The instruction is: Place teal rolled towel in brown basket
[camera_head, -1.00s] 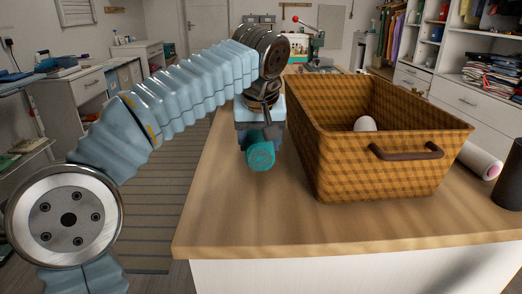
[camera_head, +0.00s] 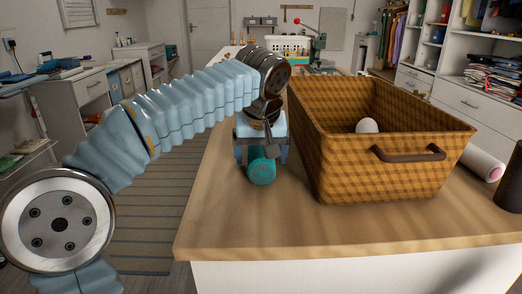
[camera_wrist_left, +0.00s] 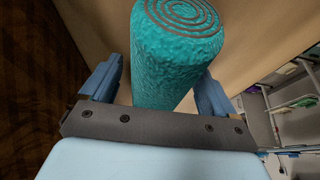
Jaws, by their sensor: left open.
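The teal rolled towel (camera_head: 262,170) lies on the wooden table, left of the brown basket, its round end facing me. In the left wrist view the towel (camera_wrist_left: 168,60) shows its spiral end and sits between the two blue fingers. My left gripper (camera_head: 262,155) is open around the towel, with a gap at the left finger; the fingers (camera_wrist_left: 160,85) are on both sides of it. The brown basket (camera_head: 390,180) is woven, open at the top, with a dark handle, and holds a white rounded object (camera_head: 367,126). My right gripper is not in view.
A white roll (camera_head: 482,162) and a dark cylinder (camera_head: 510,180) stand or lie right of the basket. The table (camera_head: 240,225) is clear in front. A white crate (camera_head: 288,47) and a press-like tool (camera_head: 318,50) are at the back.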

